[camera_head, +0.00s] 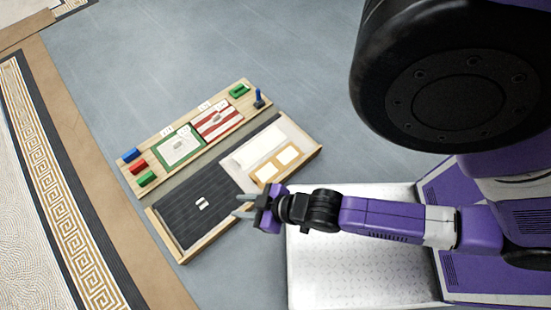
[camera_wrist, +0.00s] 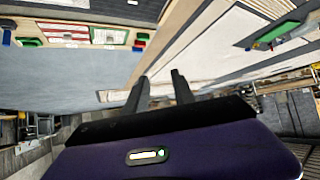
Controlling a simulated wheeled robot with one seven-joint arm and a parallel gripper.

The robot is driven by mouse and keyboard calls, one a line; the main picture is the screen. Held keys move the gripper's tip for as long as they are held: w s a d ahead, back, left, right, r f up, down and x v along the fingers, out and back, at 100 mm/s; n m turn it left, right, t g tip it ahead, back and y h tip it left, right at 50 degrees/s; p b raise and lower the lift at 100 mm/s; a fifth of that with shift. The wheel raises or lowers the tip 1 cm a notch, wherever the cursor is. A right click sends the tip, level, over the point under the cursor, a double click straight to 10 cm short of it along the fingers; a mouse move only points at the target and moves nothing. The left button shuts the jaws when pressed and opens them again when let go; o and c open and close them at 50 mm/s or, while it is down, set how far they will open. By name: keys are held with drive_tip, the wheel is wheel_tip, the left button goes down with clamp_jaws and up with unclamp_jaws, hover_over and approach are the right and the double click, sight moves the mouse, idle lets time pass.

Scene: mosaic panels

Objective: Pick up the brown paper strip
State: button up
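My gripper (camera_head: 243,206) is at the near edge of the wooden tray (camera_head: 205,244), beside its dark ribbed panel (camera_head: 190,190). Its two grey fingers are apart with nothing between them; the wrist view also shows the gap (camera_wrist: 160,90). I cannot pick out the brown paper strip for sure. A tan piece with two cream rectangles (camera_head: 278,163) lies in the right part of the tray, but I cannot tell whether it is paper.
A long wooden board (camera_head: 160,127) behind the tray bears a green-framed panel (camera_head: 180,147), a red-striped panel (camera_head: 218,120), red (camera_head: 138,167), blue (camera_head: 131,155) and green blocks, and a blue upright piece (camera_head: 259,97). Grey floor (camera_head: 160,60) behind is clear.

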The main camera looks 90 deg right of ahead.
drive_tip(key=w+d+f+m+g+b, duration=0.1)
drive_tip(key=w+d+f+g+b, duration=0.2)
drive_tip(key=f, duration=0.8)
drive_tip(key=w+d+f+m+g+b, duration=0.1)
drive_tip(key=d+f+b, duration=0.3)
drive_tip(key=f, duration=0.6)
drive_tip(key=m+g+y+b, duration=0.3)
drive_tip(key=m+g+b, duration=0.25)
drive_tip(key=b, duration=0.85)
hover_over(254, 180)
drive_tip(key=shift+n+g, duration=0.35)
drive_tip(key=shift+n, duration=0.1)
wheel_tip(254, 180, down, 20)
drive_tip(key=shift+f, duration=0.25)
drive_tip(key=shift+s+d+f+b, duration=0.1)
drive_tip(key=shift+s+f+b, duration=0.05)
drive_tip(key=shift+f+b, duration=0.55)
wheel_tip(254, 180, down, 6)
drive_tip(key=b, duration=0.4)
drive_tip(key=shift+c, duration=0.2)
clamp_jaws()
